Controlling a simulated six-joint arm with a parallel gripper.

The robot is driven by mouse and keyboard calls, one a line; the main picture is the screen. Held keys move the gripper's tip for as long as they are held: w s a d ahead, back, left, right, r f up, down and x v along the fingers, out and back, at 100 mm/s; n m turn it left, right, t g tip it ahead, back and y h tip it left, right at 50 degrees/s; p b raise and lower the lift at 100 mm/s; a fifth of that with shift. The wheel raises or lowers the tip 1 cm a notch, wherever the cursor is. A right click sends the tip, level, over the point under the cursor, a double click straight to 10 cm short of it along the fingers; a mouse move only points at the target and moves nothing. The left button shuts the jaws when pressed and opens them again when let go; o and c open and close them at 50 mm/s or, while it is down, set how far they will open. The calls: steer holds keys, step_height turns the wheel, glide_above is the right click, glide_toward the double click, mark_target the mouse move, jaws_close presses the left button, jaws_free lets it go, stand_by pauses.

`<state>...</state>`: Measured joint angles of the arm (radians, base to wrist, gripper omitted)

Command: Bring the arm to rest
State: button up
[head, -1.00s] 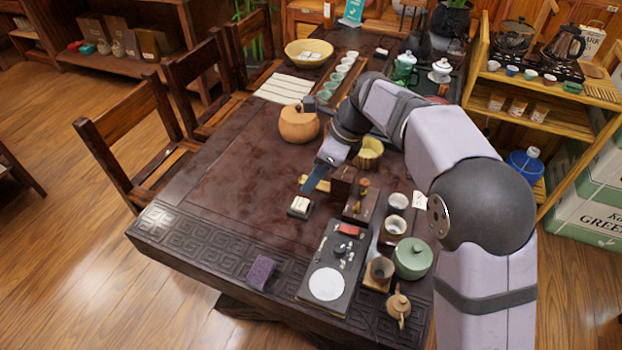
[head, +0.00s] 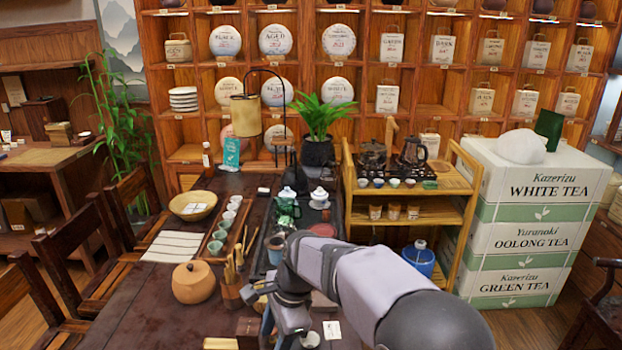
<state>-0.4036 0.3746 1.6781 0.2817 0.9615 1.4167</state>
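My arm reaches in from the lower right of the head view over the dark tea table (head: 140,310). My gripper (head: 267,325) is at the bottom edge of the picture, pointing down. Its fingertips are not clearly seen, so I cannot tell whether it is open or shut, or whether it holds anything. A round tan lidded pot (head: 193,282) stands on the table left of the gripper. The front part of the table is out of the picture.
Near my arm are a wooden tool holder (head: 231,291), a green glass pot (head: 286,208) and a row of cups (head: 223,234). A wooden shelf cart (head: 420,207) and stacked tea boxes (head: 530,230) stand to the right. Chairs line the left side.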

steer(key=s+d+n+h+p, duration=0.1)
steer(key=s+d+n+p, duration=0.2)
steer(key=s+d+n, duration=0.3)
steer(key=s+d+n+h+p, duration=0.2)
steer(key=s+d+n, duration=0.5)
steer(key=s+d, duration=0.5)
steer(key=d+p, duration=0.1)
steer(key=d, duration=0.4)
steer(key=shift+s+d+g, duration=0.15)
steer(key=shift+d+g, duration=0.1)
steer(key=shift+g, duration=0.05)
